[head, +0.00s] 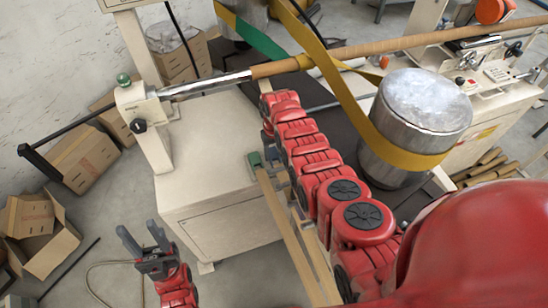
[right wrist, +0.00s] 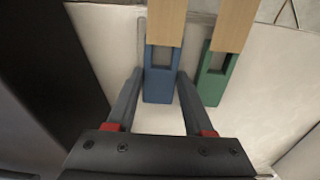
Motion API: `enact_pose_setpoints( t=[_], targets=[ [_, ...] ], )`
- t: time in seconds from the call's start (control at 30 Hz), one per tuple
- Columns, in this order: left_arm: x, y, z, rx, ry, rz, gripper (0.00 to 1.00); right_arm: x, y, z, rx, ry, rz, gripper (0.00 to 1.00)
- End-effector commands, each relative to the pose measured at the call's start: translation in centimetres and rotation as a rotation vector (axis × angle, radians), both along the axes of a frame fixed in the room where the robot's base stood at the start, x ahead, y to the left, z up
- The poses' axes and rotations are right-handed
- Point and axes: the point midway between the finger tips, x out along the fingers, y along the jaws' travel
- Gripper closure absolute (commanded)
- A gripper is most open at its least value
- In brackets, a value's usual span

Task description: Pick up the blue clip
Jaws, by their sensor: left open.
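The blue clip (right wrist: 160,86) hangs at the end of a wooden strip in the right wrist view. My right gripper (right wrist: 160,76) is open, with one finger on each side of the blue clip. Whether the fingers touch it I cannot tell. A green clip (right wrist: 214,80) is on a second strip, just right of the right finger; it also shows in the head view (head: 254,160). In the head view my right arm hides the blue clip and I cannot make out the right gripper. My left gripper (head: 150,248) is open and empty at the lower left, above the floor.
Two wooden strips (head: 285,232) run down beside my right arm. A white machine cabinet (head: 212,150) stands behind them, with a long shaft (head: 210,85) above. A metal drum (head: 415,120) with a yellow belt is on the right. Cardboard boxes (head: 84,158) lie at the left.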

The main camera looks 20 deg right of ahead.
Motion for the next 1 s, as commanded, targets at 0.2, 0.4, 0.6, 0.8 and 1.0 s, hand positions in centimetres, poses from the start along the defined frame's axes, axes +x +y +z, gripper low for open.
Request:
enact_pose_setpoints(
  t=[0.2, 0.4, 0.6, 0.8, 1.0],
  targets=[
    [0.0, 0.0, 0.0, 0.0, 0.0, 0.0, 0.5, 0.0, 0.0, 0.0, 0.0, 0.0, 0.0, 0.95],
    [0.0, 0.0, 0.0, 0.0, 0.0, 0.0, 0.5, 0.0, 0.0, 0.0, 0.0, 0.0, 0.0, 1.0],
    [0.0, 0.0, 0.8, 0.0, 0.0, 0.0, 0.5, 0.1, 0.0, 1.0, 0.0, -0.002, 0.0, 1.0],
    [0.0, 0.0, 3.7, 0.0, 0.0, 0.0, 0.5, 0.1, 0.0, 4.4, 0.0, -0.002, 0.0, 1.0],
    [0.0, 0.0, 6.6, 0.0, 0.0, 0.0, 0.5, 0.0, 0.0, 8.7, 0.0, -0.002, 0.0, 1.0]
  ],
)
